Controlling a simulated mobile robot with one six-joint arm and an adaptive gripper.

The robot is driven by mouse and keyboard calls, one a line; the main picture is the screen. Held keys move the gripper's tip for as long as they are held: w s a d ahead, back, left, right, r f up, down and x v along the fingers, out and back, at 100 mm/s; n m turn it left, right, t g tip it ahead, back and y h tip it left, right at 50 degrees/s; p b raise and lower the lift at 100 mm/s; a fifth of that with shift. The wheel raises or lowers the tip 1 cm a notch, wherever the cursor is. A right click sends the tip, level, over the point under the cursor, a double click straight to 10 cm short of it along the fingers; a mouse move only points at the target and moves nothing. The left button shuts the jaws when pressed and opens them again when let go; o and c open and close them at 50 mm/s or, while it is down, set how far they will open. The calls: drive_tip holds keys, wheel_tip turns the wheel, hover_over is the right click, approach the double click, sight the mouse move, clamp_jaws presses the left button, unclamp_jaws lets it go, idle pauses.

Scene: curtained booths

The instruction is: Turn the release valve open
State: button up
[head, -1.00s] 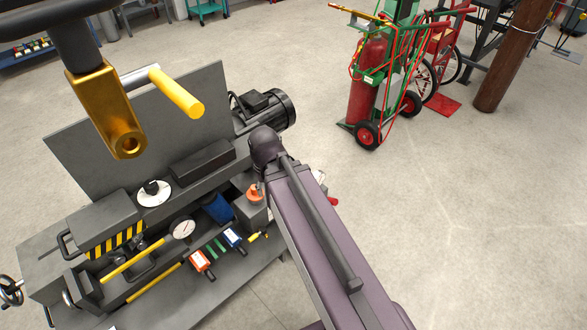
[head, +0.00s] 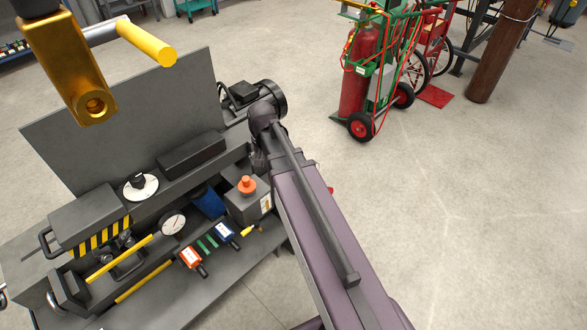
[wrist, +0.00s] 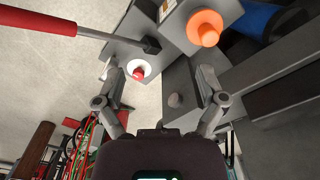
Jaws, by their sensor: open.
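No part carries a readable label, so I cannot tell for sure which is the release valve. My gripper (wrist: 160,82) is empty. An orange knob (wrist: 205,28) on a grey box lies above the right finger; it also shows in the head view (head: 247,185). A red-handled lever (wrist: 40,20) ends in a black block at upper left. In the head view my arm largely hides my gripper (head: 258,158).
The grey bench machine (head: 110,270) holds a dial gauge (head: 172,223), yellow bars and small tools. A gold crank with yellow handle (head: 148,42) hangs at upper left. A gas cylinder cart (head: 362,75) stands at the back; floor to the right is clear.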

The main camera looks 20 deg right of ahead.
drive_tip(key=w+d+f+m+b, duration=0.4)
drive_tip(key=w+d+f+m, duration=0.1)
drive_tip(key=w+d, duration=0.3)
drive_tip(key=w+d+f+m+b, duration=0.5)
drive_tip(key=w+d, duration=0.3)
drive_tip(key=d, duration=0.1)
drive_tip(key=shift+d+f+m, duration=0.15)
drive_tip(key=shift+f+m, duration=0.05)
drive_tip(key=shift+m, duration=0.1)
drive_tip(key=shift+f, duration=0.15)
drive_tip(key=f+b, duration=1.3)
drive_tip(key=shift+w+f+b, duration=0.25)
drive_tip(key=shift+b, duration=0.15)
drive_tip(key=c, duration=1.1)
